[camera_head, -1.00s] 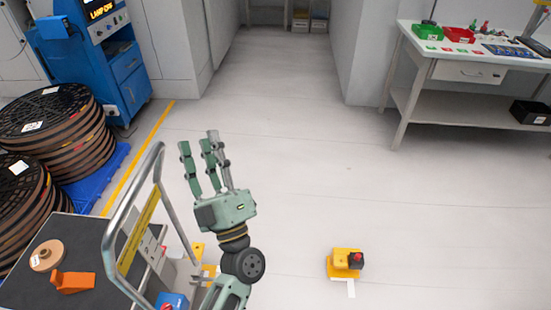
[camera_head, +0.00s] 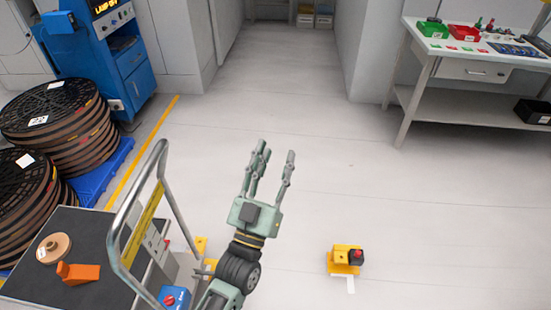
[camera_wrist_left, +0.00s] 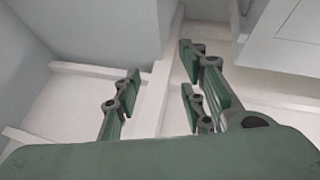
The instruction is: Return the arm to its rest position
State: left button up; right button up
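My left gripper (camera_head: 270,165) is raised above the floor, just right of the cart's handle, with its fingers pointing away from me. Its green-grey fingers are spread apart with nothing between them. In the left wrist view the fingers of the left gripper (camera_wrist_left: 160,95) are also apart and empty, with pale walls and cabinet fronts beyond. My right gripper is not in view.
A cart (camera_head: 85,232) with a metal handle (camera_head: 125,215) stands close on the left, carrying a tan roll (camera_head: 54,248) and an orange piece (camera_head: 78,272). A yellow device (camera_head: 345,260) is on the floor. A workbench (camera_head: 480,68) stands at right. The middle floor is clear.

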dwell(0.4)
pick_arm(q)
notch_tip(320, 180, down, 22)
jog(key=a+g+y, duration=0.2)
jog(key=g, duration=0.3)
jog(key=s+a+f+g+y, duration=0.1)
jog(key=s+a+f+g, duration=0.15)
jog(key=f, duration=0.55)
jog(key=s+a+f+g, duration=0.1)
jog(key=s+f+g, duration=0.1)
jog(key=s+f, duration=0.35)
jog(key=s+a+f+g+y, duration=0.1)
jog(key=a+f+g, duration=0.1)
jog(key=f, duration=0.7)
jog(key=s+a+f+g+y, duration=0.2)
jog(key=s+a+f+g, duration=0.3)
jog(key=s+f, duration=0.8)
jog(key=s+a+f+g+y, duration=0.1)
jog(key=s+a+f, duration=0.3)
jog(key=s, duration=0.7)
jog(key=s+a+f+n+g, duration=0.1)
jog(key=s+a+f+g, duration=0.3)
jog(key=s, duration=0.8)
jog(key=shift+a+f+y, duration=0.15)
jog(key=shift+a+y, duration=0.25)
jog(key=shift+a, duration=0.75)
jog(key=shift+s, duration=0.1)
jog(key=shift+c, duration=0.3)
jog(key=shift+c, duration=0.6)
